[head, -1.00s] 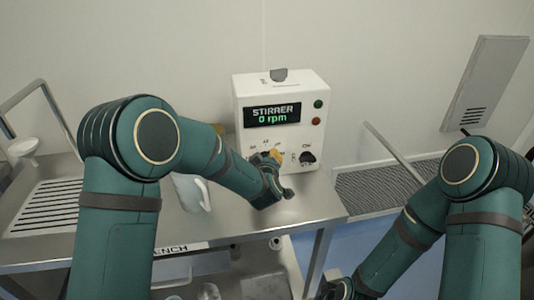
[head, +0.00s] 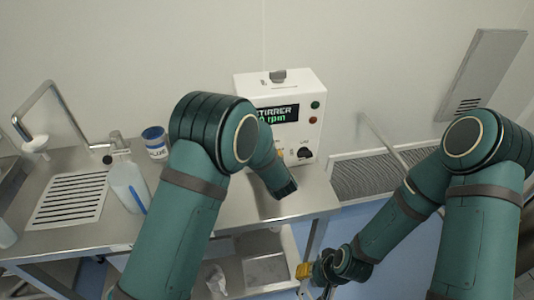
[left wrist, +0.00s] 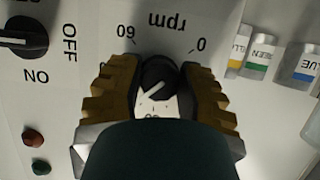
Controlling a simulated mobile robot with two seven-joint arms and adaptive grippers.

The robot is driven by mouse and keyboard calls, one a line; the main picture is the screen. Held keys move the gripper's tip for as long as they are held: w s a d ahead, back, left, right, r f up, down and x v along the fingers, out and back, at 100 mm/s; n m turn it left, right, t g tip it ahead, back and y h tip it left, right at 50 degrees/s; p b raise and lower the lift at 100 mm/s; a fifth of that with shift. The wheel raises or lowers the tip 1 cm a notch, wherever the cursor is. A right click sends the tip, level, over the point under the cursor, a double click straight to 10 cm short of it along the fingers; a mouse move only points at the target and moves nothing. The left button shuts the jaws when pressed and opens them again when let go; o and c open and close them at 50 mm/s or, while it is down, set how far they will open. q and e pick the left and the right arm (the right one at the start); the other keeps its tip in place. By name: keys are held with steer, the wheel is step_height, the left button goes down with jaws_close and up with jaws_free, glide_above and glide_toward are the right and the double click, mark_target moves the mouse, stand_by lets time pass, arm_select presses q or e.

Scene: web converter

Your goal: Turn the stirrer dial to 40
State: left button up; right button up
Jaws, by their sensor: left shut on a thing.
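The stirrer (head: 305,88) is a white box at the back of the steel bench, with a dark green-lit display (head: 284,114). My left arm covers part of the display; "rpm" shows, but the number is mostly hidden. In the left wrist view the black stirrer dial (left wrist: 158,76) with a white mark sits between the ochre fingers of my left gripper (left wrist: 158,95), which is shut on it. The panel reads upside down there, with 0 at right and 60 at left. My right gripper (head: 303,271) hangs low, away from the stirrer; its finger gap is unclear.
A black ON/OFF knob (head: 304,152) sits beside the dial, below green and red buttons (head: 314,104). Colour-labelled containers (left wrist: 262,55) stand near the stirrer. A clear bottle (head: 128,185), a blue-white jar (head: 155,142) and a drain grille (head: 68,198) are at left on the bench.

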stand_by(0.4)
arm_select(q)
steer(key=o, duration=1.2)
steer(key=shift+w, duration=0.1)
steer(key=v, duration=1.2)
steer(key=shift+f, duration=0.1)
